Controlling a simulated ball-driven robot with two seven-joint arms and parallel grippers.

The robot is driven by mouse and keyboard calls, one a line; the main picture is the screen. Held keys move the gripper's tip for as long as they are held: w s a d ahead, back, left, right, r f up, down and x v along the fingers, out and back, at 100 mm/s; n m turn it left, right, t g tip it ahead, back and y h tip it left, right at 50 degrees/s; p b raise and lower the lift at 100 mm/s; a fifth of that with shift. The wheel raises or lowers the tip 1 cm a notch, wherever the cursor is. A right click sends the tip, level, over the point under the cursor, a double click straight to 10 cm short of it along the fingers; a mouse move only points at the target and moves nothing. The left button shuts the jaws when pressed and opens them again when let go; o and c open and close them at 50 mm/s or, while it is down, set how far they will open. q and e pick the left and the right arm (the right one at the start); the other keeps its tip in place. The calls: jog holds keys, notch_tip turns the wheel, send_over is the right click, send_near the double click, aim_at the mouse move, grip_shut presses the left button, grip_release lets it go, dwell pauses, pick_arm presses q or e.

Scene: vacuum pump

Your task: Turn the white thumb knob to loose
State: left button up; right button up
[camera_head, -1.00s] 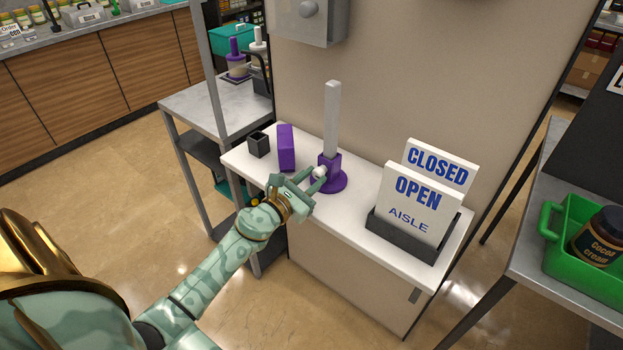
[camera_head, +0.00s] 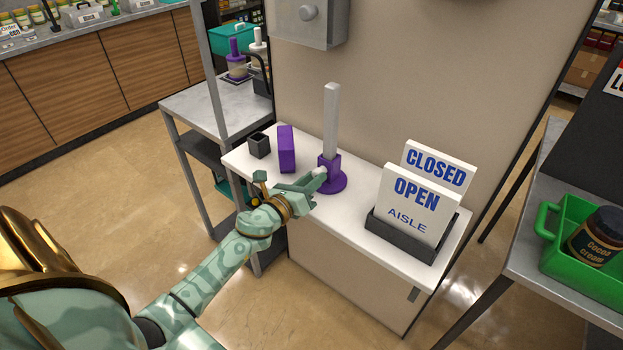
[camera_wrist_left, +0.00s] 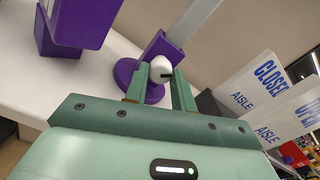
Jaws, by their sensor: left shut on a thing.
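The white thumb knob (camera_wrist_left: 161,69) sits on the side of a purple stand (camera_head: 331,178) with a round base and a tall white post (camera_head: 331,118). In the head view the knob is mostly hidden by my fingers. My left gripper (camera_head: 318,179) is at the knob, and in the left wrist view the two green fingers (camera_wrist_left: 162,80) are on either side of it, shut on it. A dark mark shows on the knob's face. The stand is upright on the white shelf top (camera_head: 352,215). My right gripper is not in view.
A purple block (camera_head: 286,149) and a small dark square cup (camera_head: 259,145) stand left of the stand. To the right, CLOSED and OPEN signs (camera_head: 417,205) sit in a dark holder. A green crate (camera_head: 583,255) with a jar is at far right.

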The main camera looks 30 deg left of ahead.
pick_arm(q)
jog(key=n+p, duration=0.1)
jog(key=n, duration=0.4)
jog(key=shift+r+n, duration=0.1)
jog(key=shift+n, duration=0.2)
jog(key=shift+n+p, duration=0.85)
jog(key=shift+n, duration=1.35)
jog(key=o, duration=1)
jog(key=s+a, duration=0.1)
jog(key=s, duration=1.5)
jog(key=shift+s, duration=0.15)
